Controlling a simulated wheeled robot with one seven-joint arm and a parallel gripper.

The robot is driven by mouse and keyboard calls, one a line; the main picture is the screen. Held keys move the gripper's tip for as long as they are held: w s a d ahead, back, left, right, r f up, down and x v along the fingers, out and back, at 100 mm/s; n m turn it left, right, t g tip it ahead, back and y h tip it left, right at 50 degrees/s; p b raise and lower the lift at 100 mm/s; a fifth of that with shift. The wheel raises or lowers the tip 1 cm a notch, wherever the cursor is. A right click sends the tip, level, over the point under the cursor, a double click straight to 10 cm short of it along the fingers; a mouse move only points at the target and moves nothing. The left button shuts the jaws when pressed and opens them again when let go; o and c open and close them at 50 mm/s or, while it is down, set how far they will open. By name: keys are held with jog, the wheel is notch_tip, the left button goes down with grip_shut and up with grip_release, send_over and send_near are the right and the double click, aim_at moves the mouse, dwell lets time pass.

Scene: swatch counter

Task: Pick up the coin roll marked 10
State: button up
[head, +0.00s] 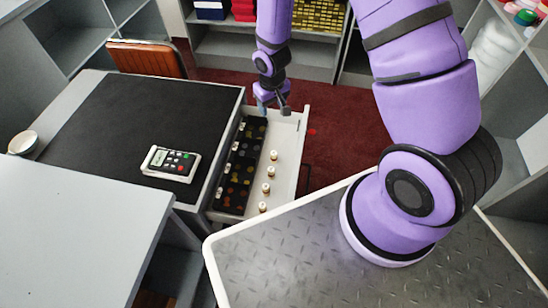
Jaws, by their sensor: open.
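Several small pale coin rolls stand in a row in an open white drawer, from the far one (273,155) to the near one (262,207). Their markings are too small to read, so I cannot tell which is marked 10. My gripper (273,108) is open and points down at the far end of the drawer (290,143), beyond the row and apart from the rolls. Its fingers are small in this view, and its height above the drawer floor is hard to tell.
A black coin tray (232,172) with several compartments fills the drawer's left side. A card terminal (171,162) lies on the black-topped counter (100,130). A white bowl (22,142) sits at the counter's left. A brown chair (145,59) stands behind.

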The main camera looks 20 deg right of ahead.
jog(key=g, duration=0.1)
send_over(274, 153)
jog(key=shift+n, duration=0.3)
notch_tip(274, 153, down, 12)
jog(key=shift+a+r, duration=0.1)
jog(key=shift+r, duration=0.1)
jog(key=shift+f, duration=5.3)
grip_shut()
